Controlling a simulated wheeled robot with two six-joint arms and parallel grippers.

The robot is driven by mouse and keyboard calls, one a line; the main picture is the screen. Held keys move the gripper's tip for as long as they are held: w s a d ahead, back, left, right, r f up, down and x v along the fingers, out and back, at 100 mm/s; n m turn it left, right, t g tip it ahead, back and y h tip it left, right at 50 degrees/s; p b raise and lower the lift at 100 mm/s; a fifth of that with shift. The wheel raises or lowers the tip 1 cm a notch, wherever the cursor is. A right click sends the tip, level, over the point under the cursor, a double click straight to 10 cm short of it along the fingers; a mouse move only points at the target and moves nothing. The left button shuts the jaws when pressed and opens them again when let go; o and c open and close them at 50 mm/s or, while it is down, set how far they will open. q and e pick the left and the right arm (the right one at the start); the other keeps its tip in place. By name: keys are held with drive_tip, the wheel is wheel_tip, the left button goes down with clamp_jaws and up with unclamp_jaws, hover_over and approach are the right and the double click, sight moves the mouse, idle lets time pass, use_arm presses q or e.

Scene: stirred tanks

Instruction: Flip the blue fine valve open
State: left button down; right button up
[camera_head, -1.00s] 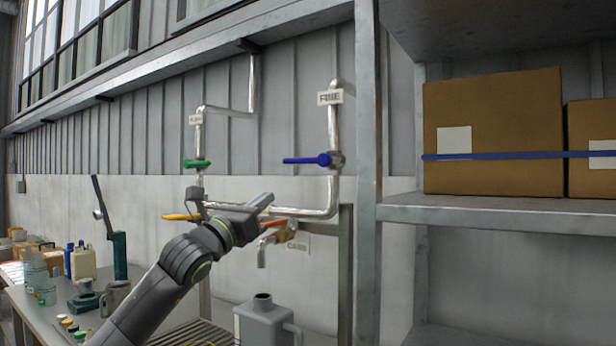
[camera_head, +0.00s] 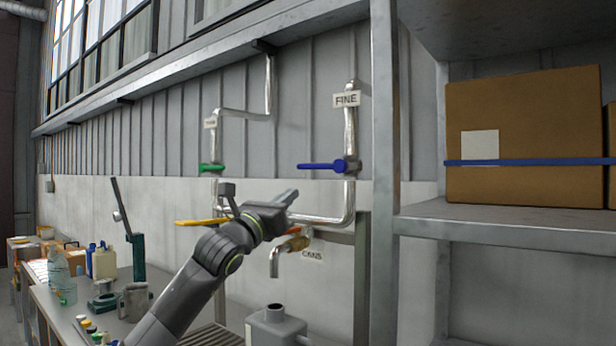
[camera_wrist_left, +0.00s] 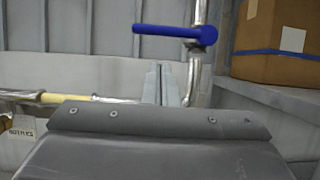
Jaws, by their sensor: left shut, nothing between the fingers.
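The blue fine valve (camera_head: 328,166) is a blue lever on the vertical pipe under the FINE sign (camera_head: 346,100). Its handle lies horizontal, across the pipe, pointing left. It also shows in the left wrist view (camera_wrist_left: 172,32), above the fingers. My left gripper (camera_head: 291,194) is shut and empty, below and left of the blue handle and apart from it. In the left wrist view its fingertips (camera_wrist_left: 172,84) are together beneath the handle. My right gripper is not in view.
A green valve (camera_head: 211,168) sits on the left pipe, and a yellow handle (camera_head: 200,222) lies below it. An orange-handled tap (camera_head: 288,246) hangs below my gripper over a grey can (camera_head: 274,328). A steel shelf post (camera_head: 385,150) stands right of the blue valve.

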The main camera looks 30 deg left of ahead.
sight(316, 167)
use_arm(q)
drive_tip(key=p+x, duration=0.5)
drive_tip(key=x, duration=0.3)
